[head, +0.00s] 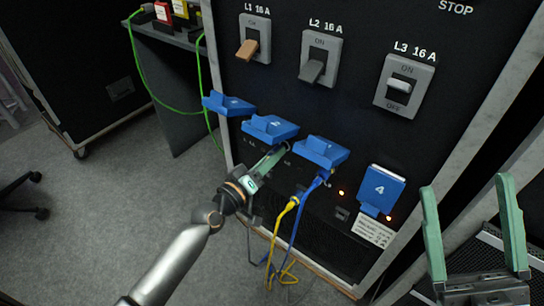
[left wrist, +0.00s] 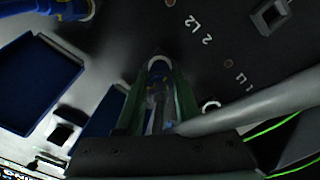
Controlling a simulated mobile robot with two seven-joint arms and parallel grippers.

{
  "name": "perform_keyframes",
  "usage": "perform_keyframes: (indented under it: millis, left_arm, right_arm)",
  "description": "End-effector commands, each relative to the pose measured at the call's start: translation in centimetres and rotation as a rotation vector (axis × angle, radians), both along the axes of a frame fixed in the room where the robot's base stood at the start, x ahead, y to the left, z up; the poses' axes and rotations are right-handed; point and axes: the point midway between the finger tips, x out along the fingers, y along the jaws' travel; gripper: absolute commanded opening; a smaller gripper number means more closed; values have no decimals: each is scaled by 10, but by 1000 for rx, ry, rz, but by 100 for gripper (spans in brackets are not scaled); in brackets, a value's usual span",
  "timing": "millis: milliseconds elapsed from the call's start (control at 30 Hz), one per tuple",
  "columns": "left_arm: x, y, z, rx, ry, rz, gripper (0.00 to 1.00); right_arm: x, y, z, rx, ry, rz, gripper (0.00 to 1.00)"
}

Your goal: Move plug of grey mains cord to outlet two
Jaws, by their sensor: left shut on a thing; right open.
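Outlet two lies under the raised blue lid (head: 270,129), second from the left; the lid hides its socket in the head view. My left gripper (head: 282,149) reaches up under that lid, close to the panel. It is shut on the plug of the grey mains cord (left wrist: 158,108), which shows between the green fingers in the left wrist view. The grey cord (left wrist: 250,108) runs off to the right there. I cannot tell whether the plug is seated in the socket. My right gripper (head: 474,235) is open and empty at the lower right.
Blue lids one (head: 228,103) and three (head: 320,150) are also raised; lid four (head: 382,188) hangs down. A blue cord (head: 302,215) and a yellow cord (head: 278,225) hang close beside my left gripper. Breaker levers (head: 312,70) sit above.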

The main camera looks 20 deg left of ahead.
Motion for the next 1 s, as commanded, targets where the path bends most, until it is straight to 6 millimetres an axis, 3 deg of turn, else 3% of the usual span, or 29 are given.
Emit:
perform_keyframes:
  millis: [1000]
  left_arm:
    - [8, -3, 1, -1, -2, 1, 0]
  right_arm:
    - [0, 0, 2, -2, -3, 1, 80]
